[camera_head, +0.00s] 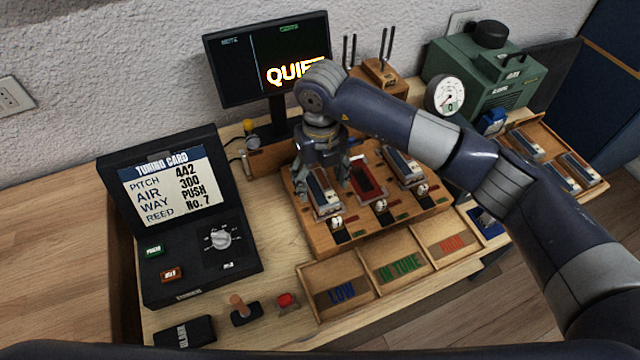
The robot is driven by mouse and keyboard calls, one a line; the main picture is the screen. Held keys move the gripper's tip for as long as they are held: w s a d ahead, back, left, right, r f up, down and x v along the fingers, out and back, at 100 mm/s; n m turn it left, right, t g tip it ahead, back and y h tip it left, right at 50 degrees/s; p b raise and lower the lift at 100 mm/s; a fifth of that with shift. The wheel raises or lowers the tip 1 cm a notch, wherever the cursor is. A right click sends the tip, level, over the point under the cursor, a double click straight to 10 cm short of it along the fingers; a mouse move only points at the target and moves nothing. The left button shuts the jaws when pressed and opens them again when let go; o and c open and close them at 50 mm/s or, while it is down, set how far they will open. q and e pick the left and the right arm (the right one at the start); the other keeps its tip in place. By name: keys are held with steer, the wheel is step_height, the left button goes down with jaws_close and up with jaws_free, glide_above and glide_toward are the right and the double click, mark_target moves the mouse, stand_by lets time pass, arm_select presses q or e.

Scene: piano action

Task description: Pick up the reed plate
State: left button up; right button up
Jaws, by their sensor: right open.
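Several reed plates with blue-grey and pale tops show in the head view. One reed plate (324,197) sits in the left slot of the wooden test block (360,236), and another reed plate (404,168) sits in its right slot. The middle slot (368,181) shows a dark red bed with no plate on it. More plates lie in a wooden tray at the right, including a reed plate (525,146). My right gripper (322,174) is open, pointing down over the left-slot plate, with its fingers at either side; contact cannot be told. My left gripper is not in view.
A tuning card box (190,258) stands at the left, and a monitor (240,70) reading "QUIET" is behind. A three-part sorting tray (350,310) lies in front. A green machine with a gauge (446,96) stands at the back right. My right arm crosses the right side.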

mark_target(320, 190)
step_height(320, 190, down, 2)
steer(key=shift+s+d+f, duration=0.1)
steer(key=shift+f, duration=0.15)
steer(key=c, duration=1.2)
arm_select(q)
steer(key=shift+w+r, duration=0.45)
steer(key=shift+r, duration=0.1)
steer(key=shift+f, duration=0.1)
arm_select(e)
steer(key=shift+r, duration=0.2)
